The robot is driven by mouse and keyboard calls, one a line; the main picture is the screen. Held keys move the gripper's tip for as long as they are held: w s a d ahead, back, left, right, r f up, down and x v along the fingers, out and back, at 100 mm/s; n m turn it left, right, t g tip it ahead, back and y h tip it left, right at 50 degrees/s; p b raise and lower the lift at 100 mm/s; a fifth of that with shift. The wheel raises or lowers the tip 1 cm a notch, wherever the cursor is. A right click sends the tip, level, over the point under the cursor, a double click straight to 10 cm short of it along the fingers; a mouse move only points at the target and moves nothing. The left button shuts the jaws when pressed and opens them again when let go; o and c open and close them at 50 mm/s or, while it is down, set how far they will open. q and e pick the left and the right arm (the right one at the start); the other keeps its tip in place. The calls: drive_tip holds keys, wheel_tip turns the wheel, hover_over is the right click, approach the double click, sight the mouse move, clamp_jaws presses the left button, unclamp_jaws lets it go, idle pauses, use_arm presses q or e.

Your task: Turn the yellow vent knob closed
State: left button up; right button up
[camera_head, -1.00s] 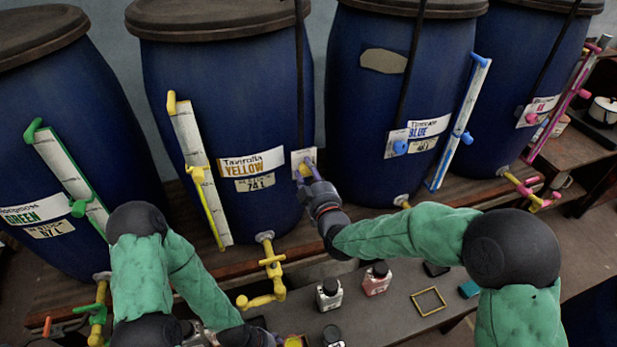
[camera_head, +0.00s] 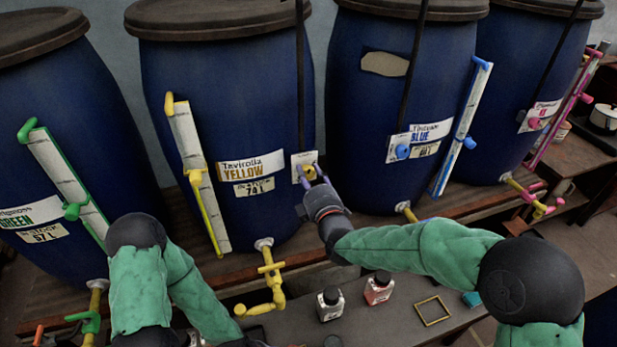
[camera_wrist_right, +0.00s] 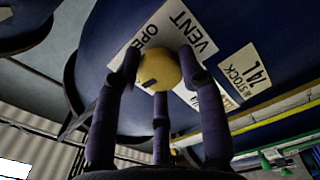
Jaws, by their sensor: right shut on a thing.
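The yellow vent knob (camera_head: 308,173) sits on a white plate (camera_head: 299,159) on the front of the blue vat labelled yellow (camera_head: 230,100). My right gripper (camera_head: 316,178) is at the knob, its purple fingers shut around it. In the right wrist view the round yellow knob (camera_wrist_right: 160,72) lies between the fingers of the right gripper (camera_wrist_right: 160,80), in front of a plate reading VENT and part of OPEN. The knob's pointer direction is not clear. My left arm comes in at lower left; its gripper lies below the picture edge.
A yellow tap (camera_head: 268,277) sticks out below the vat, left of my right arm. A yellow gauge strip (camera_head: 197,180) runs down the vat's left side. The blue vat (camera_head: 400,110) stands at right. Small bottles (camera_head: 379,288) stand on the lower bench.

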drive_tip(key=shift+f+n, duration=0.3)
drive_tip(key=shift+n, duration=0.8)
drive_tip(key=shift+d, duration=0.1)
drive_tip(key=o, duration=1.1)
drive_tip(key=shift+o, duration=0.2)
drive_tip(key=shift+d+r, duration=0.1)
drive_tip(key=shift+r, duration=0.05)
drive_tip(key=shift+r, duration=0.1)
drive_tip(key=v, duration=1.2)
